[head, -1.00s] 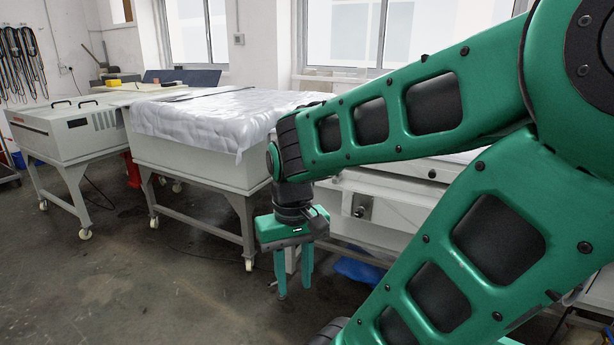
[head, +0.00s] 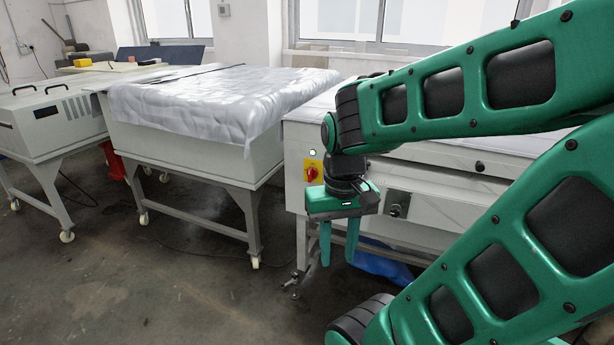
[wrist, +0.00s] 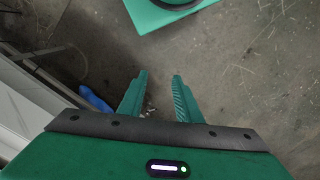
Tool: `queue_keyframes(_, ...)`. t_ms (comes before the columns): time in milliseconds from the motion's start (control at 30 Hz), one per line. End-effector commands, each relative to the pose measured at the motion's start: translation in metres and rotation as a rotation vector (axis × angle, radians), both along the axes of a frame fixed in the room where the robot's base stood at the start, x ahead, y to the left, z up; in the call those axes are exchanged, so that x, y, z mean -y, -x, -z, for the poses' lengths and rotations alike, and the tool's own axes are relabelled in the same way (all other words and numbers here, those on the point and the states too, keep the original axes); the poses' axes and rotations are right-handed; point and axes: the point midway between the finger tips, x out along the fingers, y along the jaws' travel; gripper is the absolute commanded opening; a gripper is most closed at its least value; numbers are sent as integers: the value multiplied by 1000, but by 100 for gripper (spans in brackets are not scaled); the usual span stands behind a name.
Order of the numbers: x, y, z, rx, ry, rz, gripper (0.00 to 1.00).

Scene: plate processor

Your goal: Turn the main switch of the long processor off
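The long processor (head: 296,160) is the white-grey machine behind my arm in the head view. Its main switch (head: 312,171), a red knob on a yellow plate, sits on the front panel at the left end. A small lit green-white light (head: 312,153) is just above it. Which way the knob is turned is too small to tell. My gripper (head: 339,255) hangs pointing down in front of the panel, right of and below the switch, apart from it. Its two fingers are apart with nothing between them, as the wrist view also shows (wrist: 161,85).
A black round knob (head: 397,208) on a grey plate is on the panel right of my gripper. A blue item (head: 385,262) lies under the machine. A cloth-covered table (head: 215,100) and another wheeled machine (head: 45,115) stand left. The floor in front is clear.

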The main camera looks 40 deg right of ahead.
Motion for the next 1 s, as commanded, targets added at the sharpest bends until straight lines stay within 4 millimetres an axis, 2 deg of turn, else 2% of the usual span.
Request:
queue_keyframes(67,0,0,0,0,0,1,31)
queue_keyframes(133,2,9,-5,13,6,9,31)
queue_keyframes(267,20,-6,-3,12,46,76,31)
queue_keyframes(700,158,-120,21,84,443,524,31)
queue_keyframes(1000,239,-199,40,237,754,705,31)
